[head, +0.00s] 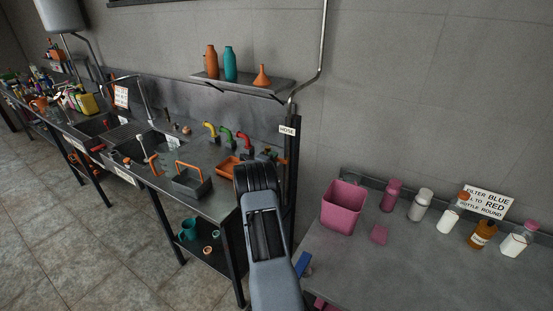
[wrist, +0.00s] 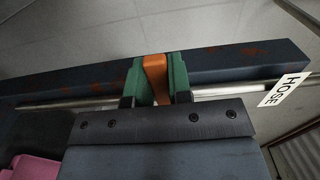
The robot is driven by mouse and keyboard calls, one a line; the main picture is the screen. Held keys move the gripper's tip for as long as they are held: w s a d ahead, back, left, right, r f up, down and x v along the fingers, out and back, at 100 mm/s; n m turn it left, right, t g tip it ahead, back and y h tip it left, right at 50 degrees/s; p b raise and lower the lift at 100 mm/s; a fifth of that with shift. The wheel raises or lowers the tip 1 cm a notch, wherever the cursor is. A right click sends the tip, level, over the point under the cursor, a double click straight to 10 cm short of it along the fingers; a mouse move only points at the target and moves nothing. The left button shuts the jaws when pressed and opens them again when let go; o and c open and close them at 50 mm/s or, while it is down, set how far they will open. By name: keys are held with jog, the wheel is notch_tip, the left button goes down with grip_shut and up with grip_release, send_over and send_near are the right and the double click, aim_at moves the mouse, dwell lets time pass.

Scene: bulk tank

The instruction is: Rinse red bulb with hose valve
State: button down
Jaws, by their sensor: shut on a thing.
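In the wrist view, the green fingers of my gripper (wrist: 156,82) are shut on the orange handle of the hose valve (wrist: 155,68). The handle sits against a metal pipe and a dark, rust-spotted post. A white HOSE label (wrist: 286,89) hangs to the right of it. The label also shows in the head view (head: 287,130), beside the dark post. In the head view my arm hides the gripper and the handle. I cannot make out a red bulb for certain in either view.
A sink counter (head: 217,203) with an orange-handled grey caddy (head: 190,183) and coloured taps (head: 226,136) lies left of my arm. A shelf (head: 243,84) holds bottles above. A grey table (head: 400,258) on the right holds a pink bin (head: 342,207) and several bottles.

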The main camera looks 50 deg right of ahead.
jog(key=c, duration=1)
grip_release()
jog(key=shift+c, duration=0.2)
jog(key=shift+a, duration=0.1)
jog(key=s+a+b, duration=0.2)
jog(key=a+b, duration=0.1)
jog(key=a, duration=1)
jog(key=shift+a, duration=0.25)
